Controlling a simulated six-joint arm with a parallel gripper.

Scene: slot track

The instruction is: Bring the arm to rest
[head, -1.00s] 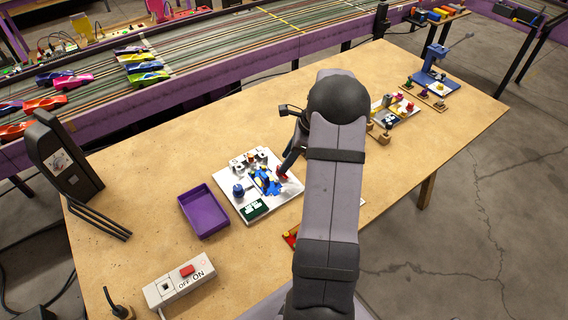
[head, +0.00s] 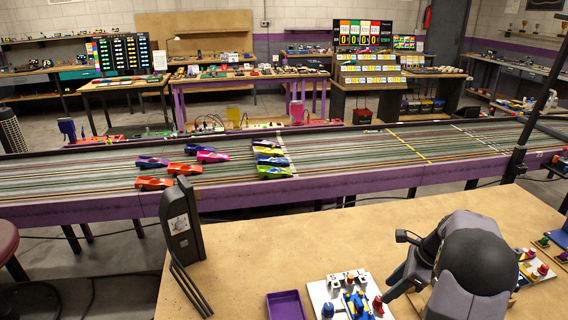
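My arm (head: 478,262) rises at the lower right, bent over the wooden workbench (head: 250,245). My gripper (head: 389,296) points down and left at the right side of a white tray (head: 318,294). Its tip is close to a red piece (head: 378,304); I cannot tell whether they touch. The fingers are too small and dark to show whether they are open or shut. The tray also holds a blue part (head: 355,304) and a blue knob (head: 328,310). The picture's lower edge cuts off the tray's near part.
A purple bin (head: 287,305) stands left of the tray. A dark upright device (head: 181,222) with rods stands at the bench's left edge. The slot track (head: 330,160) with several toy cars runs behind the bench. Small parts boards (head: 535,268) lie right of my arm. The bench's middle back is clear.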

